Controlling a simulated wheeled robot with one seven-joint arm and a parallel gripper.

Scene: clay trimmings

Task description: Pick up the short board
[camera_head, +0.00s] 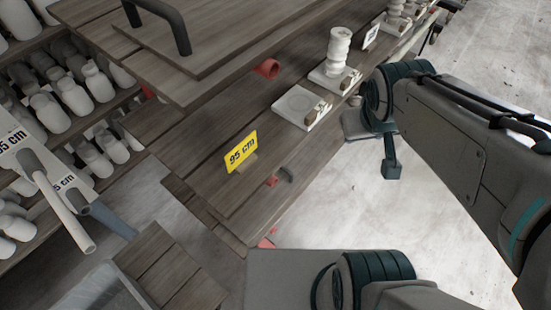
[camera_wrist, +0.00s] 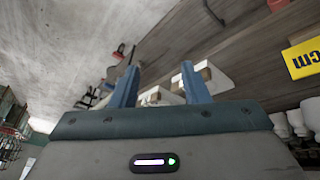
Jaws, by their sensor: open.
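Several pale square boards lie in a row along the edge of the dark wooden table (camera_head: 205,135). The nearest board (camera_head: 291,107) looks nearly flat, with a round outline and a small brown block at its edge. A second board (camera_head: 323,78) behind it carries a tall stack of pale rings (camera_head: 338,48). I cannot tell for sure which is the short board. In the wrist view my gripper (camera_wrist: 158,78) is open, its two blue fingers apart with nothing held. Pale boards with brown blocks show beyond the fingers, partly hidden by them. The fingers are not clear in the head view.
A yellow "95 cm" sign (camera_head: 241,151) stands on the table. A raised wooden panel with a dark handle (camera_head: 166,22) is at the back. Shelves with pale bottles (camera_head: 73,92) fill the left. Bare pale floor (camera_head: 335,205) lies right of the table.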

